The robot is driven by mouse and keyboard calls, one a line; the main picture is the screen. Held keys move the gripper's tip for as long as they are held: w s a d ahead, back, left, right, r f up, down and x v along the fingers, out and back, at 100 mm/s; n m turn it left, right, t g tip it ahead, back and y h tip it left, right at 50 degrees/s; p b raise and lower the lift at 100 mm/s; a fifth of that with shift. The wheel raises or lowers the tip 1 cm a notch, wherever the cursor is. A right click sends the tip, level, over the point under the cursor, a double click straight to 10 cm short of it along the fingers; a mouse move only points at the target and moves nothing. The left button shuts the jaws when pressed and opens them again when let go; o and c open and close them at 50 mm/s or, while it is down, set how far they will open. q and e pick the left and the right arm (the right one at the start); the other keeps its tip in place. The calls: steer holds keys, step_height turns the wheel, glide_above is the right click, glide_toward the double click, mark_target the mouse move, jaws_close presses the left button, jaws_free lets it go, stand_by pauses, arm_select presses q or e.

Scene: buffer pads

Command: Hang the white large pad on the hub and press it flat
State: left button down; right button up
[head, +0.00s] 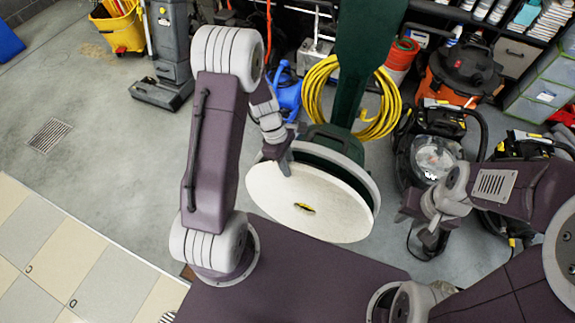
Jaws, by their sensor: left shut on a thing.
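The white large pad (330,218) is a thick round disc with a small centre hole. It stands tilted in front of the grey round plate (372,182) of a dark green floor machine (358,75). Something yellow and dark shows in the pad's hole, probably the hub (305,207). My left gripper (284,165) is shut on the pad's upper left edge. The pad covers most of the plate; I cannot tell whether they touch all round. My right gripper (412,212) is right of the pad, apart from it; its finger opening is unclear.
A coiled yellow hose (382,115) lies behind the machine. Black vacuums (432,150) stand at the right, near my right arm. A yellow mop bucket (122,30) and a grey upright machine (168,60) are at the back left. Grey floor at left is clear.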

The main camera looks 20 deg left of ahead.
arm_select(q)
steer(key=shift+w, duration=0.55)
steer(key=shift+w+p, duration=0.5)
steer(key=shift+p, duration=0.1)
steer(key=shift+s+f, duration=0.15)
steer(key=shift+f, duration=0.15)
stand_by(0.4)
steer(key=c, duration=1.1)
jaws_free()
steer(key=shift+c, duration=0.2)
steer(key=p+v, duration=0.8)
steer(key=v, duration=0.1)
steer(key=shift+p, duration=0.3)
